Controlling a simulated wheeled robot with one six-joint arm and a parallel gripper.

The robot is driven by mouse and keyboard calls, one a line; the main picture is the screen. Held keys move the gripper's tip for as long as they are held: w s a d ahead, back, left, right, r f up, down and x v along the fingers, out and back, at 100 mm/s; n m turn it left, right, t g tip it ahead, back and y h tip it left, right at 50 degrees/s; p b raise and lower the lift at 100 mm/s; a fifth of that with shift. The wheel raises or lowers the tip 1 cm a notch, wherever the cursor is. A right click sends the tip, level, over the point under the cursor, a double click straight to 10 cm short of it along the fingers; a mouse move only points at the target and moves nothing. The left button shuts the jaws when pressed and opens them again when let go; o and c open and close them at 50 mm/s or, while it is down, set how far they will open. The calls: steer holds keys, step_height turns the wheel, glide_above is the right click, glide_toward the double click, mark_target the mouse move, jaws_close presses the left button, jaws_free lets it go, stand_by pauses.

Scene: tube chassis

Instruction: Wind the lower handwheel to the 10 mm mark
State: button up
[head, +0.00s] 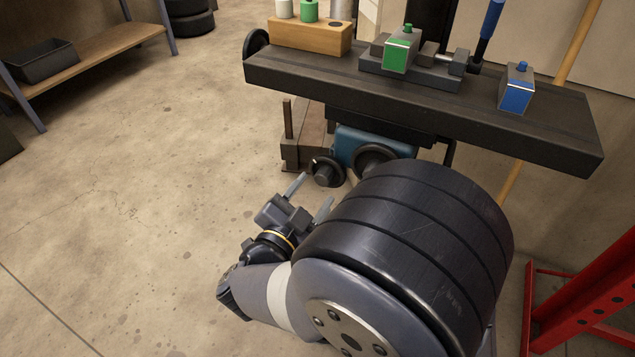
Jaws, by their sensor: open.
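Below the milling-machine table (420,105), a small dark handwheel (327,172) sits low, left of the blue housing (350,145). A second dark wheel (375,158) is on the housing's front, partly hidden by my arm. A third handwheel (257,42) is at the table's left end. The small one at the left is the lowest of the three. My gripper (311,196) is open and empty, its two fingers pointing up toward the lowest wheel. I cannot tell the gap between them. No scale or 10 mm mark can be read.
On the table stand a wooden block (310,36) with holders, a vise with a green block (400,50), and a blue block (516,88). A red rack (590,310) is at the right, a shelf (90,55) at the upper left. The left floor is clear.

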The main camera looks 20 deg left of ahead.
mark_target(321, 182)
steer(key=s+p, duration=0.1)
steer(key=s, duration=0.6)
steer(key=shift+s+a+p, duration=0.3)
steer(key=shift+s+p, duration=0.05)
steer(key=shift+p, duration=0.05)
steer(key=w+b, duration=0.1)
steer(key=w, duration=0.2)
steer(key=w+b, duration=0.1)
steer(key=w, duration=0.3)
steer(key=w+d+b, duration=0.1)
steer(key=w, duration=0.3)
steer(key=shift+s+n+p, duration=0.1)
steer(key=shift+n+p, duration=0.35)
steer(key=shift+n, duration=0.35)
